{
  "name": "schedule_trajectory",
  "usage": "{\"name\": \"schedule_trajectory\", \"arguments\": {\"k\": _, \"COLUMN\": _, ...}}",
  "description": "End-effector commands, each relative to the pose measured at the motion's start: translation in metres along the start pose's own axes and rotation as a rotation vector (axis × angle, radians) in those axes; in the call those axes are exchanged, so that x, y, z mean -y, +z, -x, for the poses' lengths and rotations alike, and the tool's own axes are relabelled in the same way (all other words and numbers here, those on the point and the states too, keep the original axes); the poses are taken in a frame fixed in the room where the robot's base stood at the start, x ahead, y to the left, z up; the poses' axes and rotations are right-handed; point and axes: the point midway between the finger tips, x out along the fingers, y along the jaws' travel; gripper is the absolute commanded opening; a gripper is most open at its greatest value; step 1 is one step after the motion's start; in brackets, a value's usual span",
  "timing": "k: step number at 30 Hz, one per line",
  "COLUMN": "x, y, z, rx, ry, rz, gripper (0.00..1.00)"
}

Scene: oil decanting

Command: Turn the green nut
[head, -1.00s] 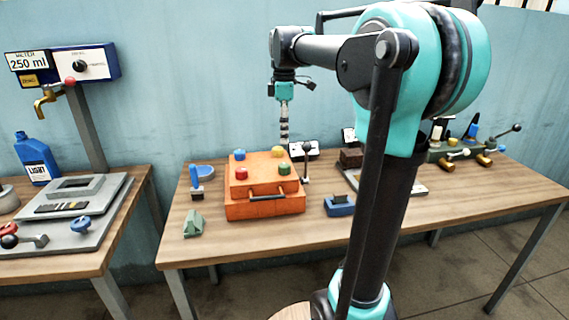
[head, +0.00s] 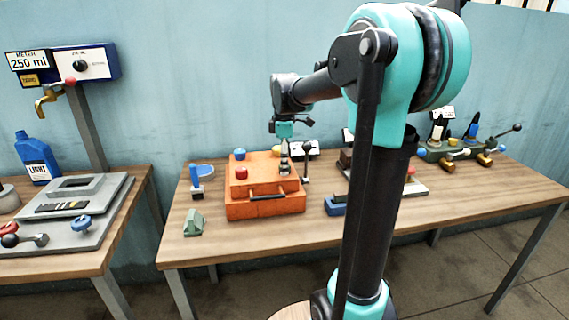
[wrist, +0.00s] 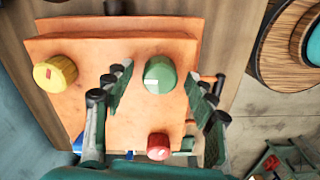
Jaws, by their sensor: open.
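The green nut (wrist: 160,76) sits on the top of an orange box (head: 265,206). In the wrist view it lies between the two open fingers of my gripper (wrist: 157,84), with a gap on each side. In the head view my gripper (head: 285,168) points down over the right part of the box and hides the green nut. I cannot tell exactly how high the fingertips are above the box top.
A red nut (head: 241,173), a blue nut (head: 239,154) and a yellow nut (head: 276,150) share the box. A dark handle (head: 267,197) is on its front. A thin upright post (head: 306,165) stands close right of my gripper. The table front is mostly clear.

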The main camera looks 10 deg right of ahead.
Motion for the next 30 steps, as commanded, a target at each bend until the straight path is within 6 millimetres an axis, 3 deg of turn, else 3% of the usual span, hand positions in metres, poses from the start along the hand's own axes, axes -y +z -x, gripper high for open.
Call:
{"name": "schedule_trajectory", "arguments": {"k": 2, "x": 0.0, "y": 0.0, "z": 0.0001, "rx": 0.0, "ry": 0.0, "rz": 0.0, "gripper": 0.51}}
{"name": "schedule_trajectory", "arguments": {"k": 13, "x": -0.0001, "y": 0.0, "z": 0.0003, "rx": 0.0, "ry": 0.0, "rz": 0.0, "gripper": 0.06}}
{"name": "schedule_trajectory", "arguments": {"k": 23, "x": -0.0001, "y": 0.0, "z": 0.0004, "rx": 0.0, "ry": 0.0, "rz": -0.05, "gripper": 0.06}}
{"name": "schedule_trajectory", "arguments": {"k": 30, "x": -0.0002, "y": 0.0, "z": 0.0005, "rx": 0.0, "ry": 0.0, "rz": -0.2, "gripper": 0.06}}
